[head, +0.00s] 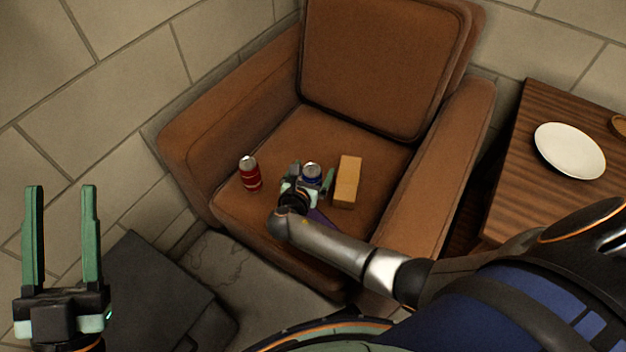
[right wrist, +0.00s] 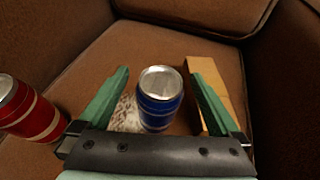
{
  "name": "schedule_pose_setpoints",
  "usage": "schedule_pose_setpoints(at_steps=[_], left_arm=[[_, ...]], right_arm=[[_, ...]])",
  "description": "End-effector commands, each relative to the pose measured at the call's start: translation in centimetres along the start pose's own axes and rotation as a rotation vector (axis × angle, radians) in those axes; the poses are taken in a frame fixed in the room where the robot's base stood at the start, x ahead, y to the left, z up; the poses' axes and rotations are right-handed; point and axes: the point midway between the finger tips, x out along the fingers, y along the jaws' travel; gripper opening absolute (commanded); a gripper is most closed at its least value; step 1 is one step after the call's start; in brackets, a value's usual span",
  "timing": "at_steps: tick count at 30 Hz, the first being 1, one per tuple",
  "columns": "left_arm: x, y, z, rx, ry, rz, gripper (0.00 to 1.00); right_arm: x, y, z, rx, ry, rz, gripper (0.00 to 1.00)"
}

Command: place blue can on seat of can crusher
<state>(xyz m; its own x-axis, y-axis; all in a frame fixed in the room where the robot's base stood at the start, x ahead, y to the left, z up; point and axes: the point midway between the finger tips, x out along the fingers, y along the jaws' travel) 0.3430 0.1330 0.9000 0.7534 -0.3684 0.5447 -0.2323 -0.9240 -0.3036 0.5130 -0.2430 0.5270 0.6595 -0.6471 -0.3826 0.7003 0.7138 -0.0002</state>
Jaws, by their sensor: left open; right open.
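The blue can (head: 311,172) stands upright on the brown armchair's seat cushion (head: 283,137). In the right wrist view the blue can (right wrist: 160,98) has a silver top and stands between the open fingers of my right gripper (right wrist: 160,74). A gap shows between the can and each finger. In the head view my right gripper (head: 313,172) reaches over the seat and partly hides the can. My left gripper (head: 61,189) is open and empty at the far left, away from the chair. I cannot make out a can crusher in either view.
A red can (head: 250,175) stands left of the blue can. A tan box (head: 347,182) lies close on its right. A whitish patterned item (right wrist: 126,114) shows beside the blue can. A wooden table (head: 510,165) with a white plate (head: 570,151) is at right. The rear seat is clear.

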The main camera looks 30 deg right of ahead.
Motion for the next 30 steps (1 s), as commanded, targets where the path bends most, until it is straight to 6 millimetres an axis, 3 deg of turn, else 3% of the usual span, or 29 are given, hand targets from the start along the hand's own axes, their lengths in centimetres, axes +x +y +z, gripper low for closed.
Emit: schedule_pose_setpoints(at_steps=[2,26,30], left_arm=[[0.00,0.00,0.01,0.000,0.000,0.000,0.50],[0.01,0.01,0.05,-0.001,-0.002,0.000,0.50],[0.01,0.01,0.06,-0.001,-0.003,0.000,0.50]], right_arm=[[-0.01,0.00,0.00,0.000,0.000,0.000,0.96],[0.03,-0.02,0.02,0.000,0.000,0.000,0.06],[0.03,-0.02,0.02,0.000,0.000,0.000,0.03]])
